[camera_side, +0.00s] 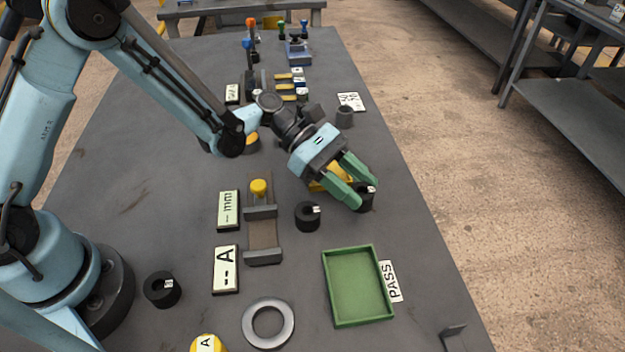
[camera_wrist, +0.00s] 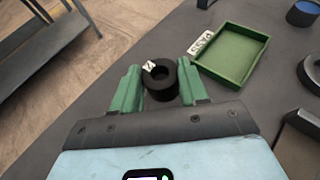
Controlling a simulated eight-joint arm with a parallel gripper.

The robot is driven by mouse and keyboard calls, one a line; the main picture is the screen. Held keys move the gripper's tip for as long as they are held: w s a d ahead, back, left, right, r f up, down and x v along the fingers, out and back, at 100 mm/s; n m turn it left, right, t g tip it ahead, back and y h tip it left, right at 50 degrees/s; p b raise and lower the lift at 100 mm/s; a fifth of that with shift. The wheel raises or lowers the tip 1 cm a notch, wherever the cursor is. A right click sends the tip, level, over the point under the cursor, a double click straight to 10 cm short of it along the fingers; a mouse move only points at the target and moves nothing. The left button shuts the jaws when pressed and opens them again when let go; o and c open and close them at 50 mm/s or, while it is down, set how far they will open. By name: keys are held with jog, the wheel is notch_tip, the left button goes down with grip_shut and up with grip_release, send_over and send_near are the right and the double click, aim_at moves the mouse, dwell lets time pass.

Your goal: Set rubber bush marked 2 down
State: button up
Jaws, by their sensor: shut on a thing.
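In the side view my gripper (camera_side: 366,191), with green fingers, reaches down toward the table's right edge and is shut on a black rubber bush (camera_side: 367,200). In the wrist view the bush (camera_wrist: 161,85) is a thick black ring between my fingers (camera_wrist: 159,78), hole facing up. It bears a small white tag; the mark looks like a 2 but is too small to be sure. I cannot tell whether its underside touches the table. A second black bush (camera_side: 308,217) stands left of my gripper, and another (camera_side: 163,289) is at the lower left.
A green tray (camera_side: 327,290) with a PASS label (camera_side: 393,281) stands nearer the camera; it looks empty. A grey ring (camera_side: 268,346) lies to its left. A slotted rack (camera_side: 263,242) with a yellow knob and a grey cylinder (camera_side: 345,119) stand nearby. Bare table lies between bush and tray.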

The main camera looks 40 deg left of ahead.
jog(key=shift+f, duration=1.6)
jog(key=shift+f, duration=0.2)
jog(key=o, duration=1.1)
